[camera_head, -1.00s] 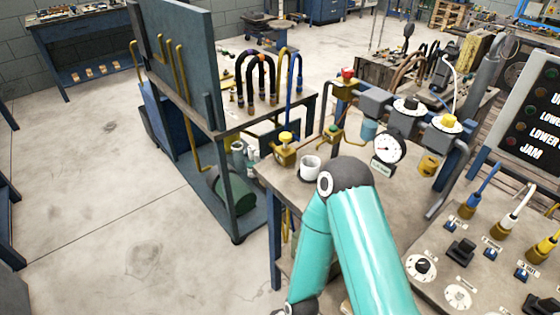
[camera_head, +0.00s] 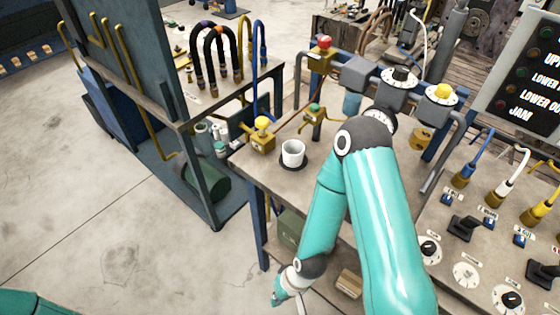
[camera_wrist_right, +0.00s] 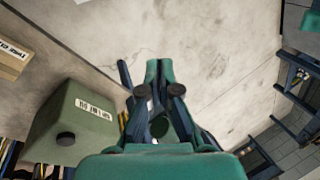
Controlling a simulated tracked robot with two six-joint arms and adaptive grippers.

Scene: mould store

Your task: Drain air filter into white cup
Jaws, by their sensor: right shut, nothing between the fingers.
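The white cup (camera_head: 293,152) stands upright on a dark round pad near the left front edge of the bench. The air filter, with a bluish bowl (camera_head: 352,103), hangs on the pipe line behind and right of the cup. My right arm folds down in front of the bench, its wrist low and left of the bench front. My right gripper (camera_wrist_right: 159,122) is shut and empty in the right wrist view, over the floor and well below the cup. Part of my left arm shows at the lower left; its gripper is out of view.
A yellow-knobbed valve (camera_head: 261,134) stands left of the cup and a green-knobbed valve (camera_head: 315,113) behind it. My arm partly covers a gauge (camera_head: 381,119). A green box (camera_wrist_right: 76,122) sits left of my right gripper. Open floor lies to the left.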

